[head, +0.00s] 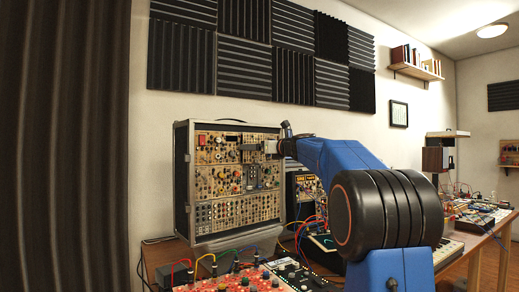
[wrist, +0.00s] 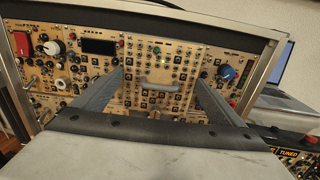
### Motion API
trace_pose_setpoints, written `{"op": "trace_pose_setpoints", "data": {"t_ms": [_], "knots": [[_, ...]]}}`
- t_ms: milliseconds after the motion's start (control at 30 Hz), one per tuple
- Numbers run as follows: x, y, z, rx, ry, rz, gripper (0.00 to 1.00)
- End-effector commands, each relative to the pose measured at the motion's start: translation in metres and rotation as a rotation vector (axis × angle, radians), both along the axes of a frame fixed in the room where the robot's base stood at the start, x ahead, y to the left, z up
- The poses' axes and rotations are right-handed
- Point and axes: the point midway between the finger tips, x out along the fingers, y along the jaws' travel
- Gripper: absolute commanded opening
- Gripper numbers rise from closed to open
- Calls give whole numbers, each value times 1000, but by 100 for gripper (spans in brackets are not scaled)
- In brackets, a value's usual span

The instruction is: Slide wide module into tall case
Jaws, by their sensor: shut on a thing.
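The tall case (head: 181,180) stands upright on the table in the head view, its front filled with rows of tan modules. In the wrist view its metal frame (wrist: 225,27) runs across the top. My gripper (wrist: 160,80) is shut on the wide module (wrist: 150,60), a tan panel with a pale handle and many small knobs and jacks. One finger lies on each side of it, at the case's top row. I cannot tell how deep the module sits in the case. In the head view my gripper (head: 272,147) is at the case's upper right, and the module is mostly hidden.
Neighbouring modules with a dark display (wrist: 97,46) and a blue knob (wrist: 226,72) flank the held module. Patch cables (head: 205,258) and a red panel (head: 235,284) lie in front of the case. More electronics cover the table at right.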

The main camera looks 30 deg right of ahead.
Motion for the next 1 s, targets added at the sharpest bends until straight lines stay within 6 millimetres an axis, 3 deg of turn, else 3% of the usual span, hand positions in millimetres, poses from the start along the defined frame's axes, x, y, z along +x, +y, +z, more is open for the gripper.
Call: {"op": "trace_pose_setpoints", "data": {"t_ms": [533,567,867,1000], "knots": [[11,2,1,0,-1,0,65],[10,2,1,0,-1,0,99],[9,1,0,0,0,-1,100],[-3,-1,0,-1,0,-2,100]]}}
